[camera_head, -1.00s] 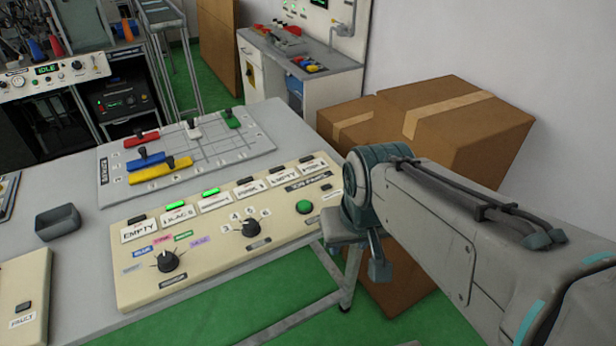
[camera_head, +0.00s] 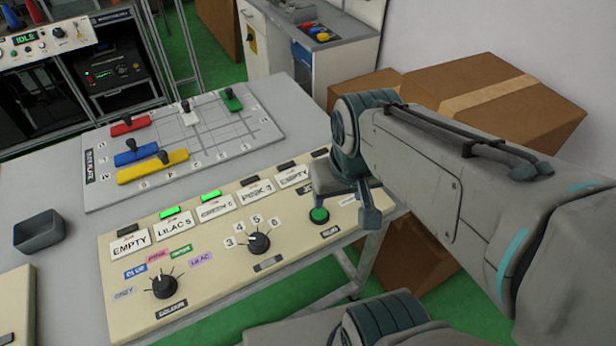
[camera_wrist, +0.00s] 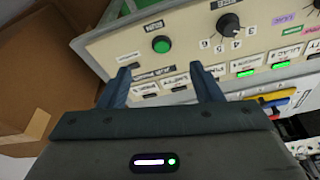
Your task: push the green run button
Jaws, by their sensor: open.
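The green run button (camera_head: 319,215) is a round button at the right end of the cream control panel (camera_head: 225,284), under my arm's wrist. In the wrist view the green button (camera_wrist: 161,45) shows beyond the fingertips, a little above the gap between them, with a RUN label near it. My gripper (camera_wrist: 163,72) is open and empty, its two dark fingers apart and pointing toward the panel. I see no contact with the button.
The panel also holds two black knobs (camera_head: 258,243) (camera_head: 164,285) and a row of labelled cards with two lit green lamps. A board with coloured handles (camera_head: 185,145) lies behind it. Cardboard boxes (camera_head: 480,110) stand at the right. A grey tray (camera_head: 40,231) is at left.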

